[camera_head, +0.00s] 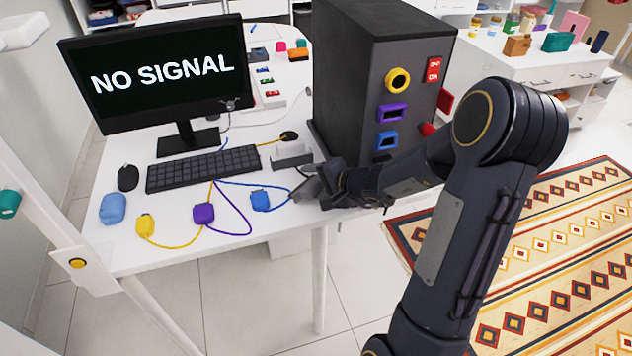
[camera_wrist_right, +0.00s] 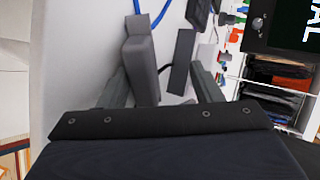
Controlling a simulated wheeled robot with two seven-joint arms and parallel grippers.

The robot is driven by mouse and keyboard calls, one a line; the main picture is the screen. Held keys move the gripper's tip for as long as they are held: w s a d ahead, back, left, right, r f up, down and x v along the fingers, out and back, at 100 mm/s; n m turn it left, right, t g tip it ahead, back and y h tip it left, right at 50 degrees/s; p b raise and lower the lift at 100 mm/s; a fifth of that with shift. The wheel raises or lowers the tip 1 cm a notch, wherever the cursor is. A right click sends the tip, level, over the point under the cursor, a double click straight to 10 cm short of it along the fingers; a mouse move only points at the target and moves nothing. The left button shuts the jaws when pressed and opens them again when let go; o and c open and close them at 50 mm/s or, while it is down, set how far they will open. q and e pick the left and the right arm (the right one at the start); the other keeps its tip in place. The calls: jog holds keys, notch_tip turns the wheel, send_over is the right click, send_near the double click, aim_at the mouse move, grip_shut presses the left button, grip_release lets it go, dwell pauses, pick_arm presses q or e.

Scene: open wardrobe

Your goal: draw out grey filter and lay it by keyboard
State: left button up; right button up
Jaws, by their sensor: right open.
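A long grey block (camera_wrist_right: 140,65), which looks like the grey filter, lies between the fingers of my right gripper in the right wrist view, close to the left-hand finger. I cannot tell whether that finger touches it. My right gripper (camera_head: 308,187) is open, low at the table's right edge beside the black tower (camera_head: 345,80); it also shows in the right wrist view (camera_wrist_right: 160,90). A dark grey piece (camera_wrist_right: 182,62) stands nearer the other finger. The black keyboard (camera_head: 203,168) lies in front of the monitor, left of the gripper. My left gripper is out of view.
A grey box (camera_head: 292,155) stands just behind the right gripper. Blue (camera_head: 262,200), purple (camera_head: 203,213) and yellow (camera_head: 146,225) plugs with cables lie in front of the keyboard. A black mouse (camera_head: 128,177) is left of it. The monitor (camera_head: 160,75) stands behind.

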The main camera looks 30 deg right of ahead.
jog(key=shift+s+f, duration=0.1)
jog(key=shift+s, duration=0.05)
jog(key=s+d+r+p, duration=0.1)
jog(key=s+r+p, duration=0.2)
jog(key=r, duration=0.4)
jog(key=shift+p, duration=0.85)
jog(key=shift+r, duration=0.1)
jog(key=s+a+r+n+g+y, duration=0.3)
jog(key=s+a+r+n+y, duration=0.2)
jog(key=s+a+r+n, duration=0.55)
jog(key=s+a+f+n+g+h, duration=0.1)
jog(key=s+f+h, duration=0.1)
jog(key=s, duration=0.4)
jog(key=s+a+f+n+g+h, duration=0.1)
jog(key=s+f+h, duration=0.1)
jog(key=s, duration=0.5)
jog(key=shift+s+a+f+g, duration=0.25)
jog(key=shift+a+g, duration=0.15)
